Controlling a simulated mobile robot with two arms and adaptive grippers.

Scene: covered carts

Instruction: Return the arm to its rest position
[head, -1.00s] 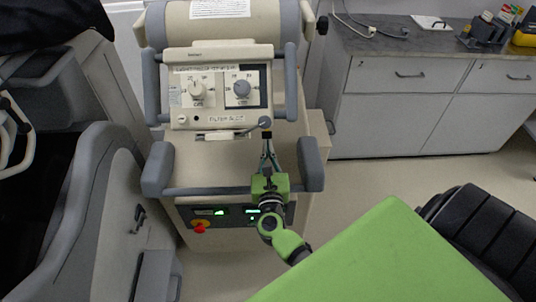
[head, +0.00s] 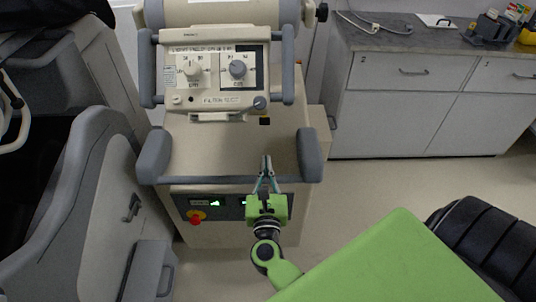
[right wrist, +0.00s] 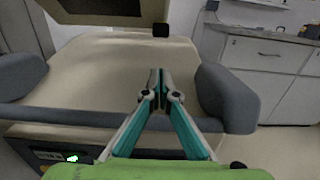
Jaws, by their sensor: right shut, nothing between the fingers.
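My right gripper (head: 266,165) is in the lower middle of the head view, on a green wrist. Its fingers are together and hold nothing. It is in front of the beige cart (head: 225,150), over the cart's grey front bar, below the control panel. In the right wrist view the closed fingertips (right wrist: 157,84) point at the cart's flat beige top (right wrist: 95,75), with a gap below the panel. The control panel (head: 215,80) has two round knobs and a small dark knob (head: 260,103) at its lower right corner. My left gripper is not in view.
Grey bumper handles (head: 311,155) flank the cart's front. A red button (head: 197,216) and green displays sit on its front face. A large grey machine (head: 75,210) stands close on the left. Grey-white cabinets (head: 400,110) stand at the back right, with open floor before them.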

